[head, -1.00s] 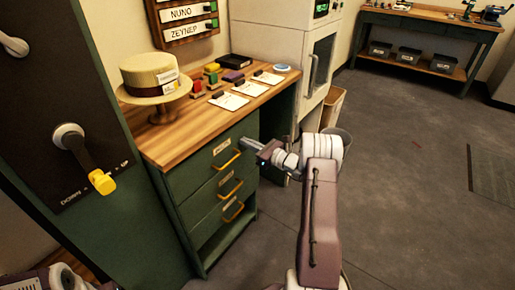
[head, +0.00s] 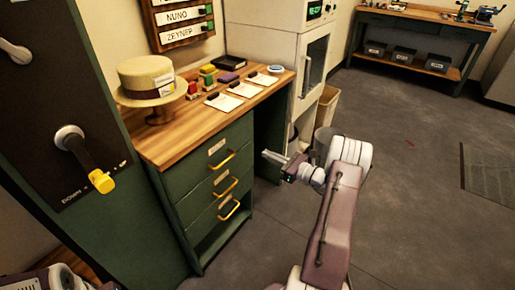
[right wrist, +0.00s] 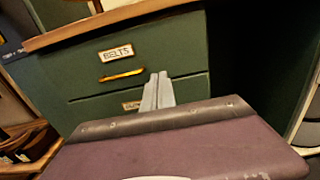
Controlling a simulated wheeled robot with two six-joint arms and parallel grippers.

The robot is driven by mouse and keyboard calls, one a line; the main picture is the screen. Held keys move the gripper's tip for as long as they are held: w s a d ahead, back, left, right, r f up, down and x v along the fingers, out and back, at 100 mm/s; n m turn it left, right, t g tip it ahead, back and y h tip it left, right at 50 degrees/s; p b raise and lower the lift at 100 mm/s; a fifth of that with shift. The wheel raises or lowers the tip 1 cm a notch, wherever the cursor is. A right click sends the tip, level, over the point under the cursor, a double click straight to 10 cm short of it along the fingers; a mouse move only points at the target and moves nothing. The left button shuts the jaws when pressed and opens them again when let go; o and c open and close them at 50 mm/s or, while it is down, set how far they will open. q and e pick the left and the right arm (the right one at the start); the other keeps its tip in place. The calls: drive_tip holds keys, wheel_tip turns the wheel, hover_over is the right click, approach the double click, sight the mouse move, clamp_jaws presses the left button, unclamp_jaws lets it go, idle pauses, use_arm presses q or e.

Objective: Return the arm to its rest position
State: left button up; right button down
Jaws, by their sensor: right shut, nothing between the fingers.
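My right gripper (head: 273,157) is shut and empty, in the air just right of the green drawer cabinet (head: 206,175) in the head view. In the right wrist view its shut fingers (right wrist: 158,92) show in front of the cabinet's drawers, apart from any handle as far as I can tell. The top drawer carries a label reading BELTS (right wrist: 115,53) and a yellow handle (right wrist: 122,75). All the drawers look closed. My left gripper is not in view; only part of my own body shows at the lower left.
A straw hat (head: 146,79) sits on a stand (head: 160,114) on the wooden top (head: 187,134), with cards and small coloured blocks. A dark panel with a yellow-tipped lever (head: 100,180) stands at left. A bin (head: 325,138) is behind my right arm. Floor at right is clear.

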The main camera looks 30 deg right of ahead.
drive_tip(key=shift+s+d, duration=0.2)
drive_tip(key=shift+s, duration=0.35)
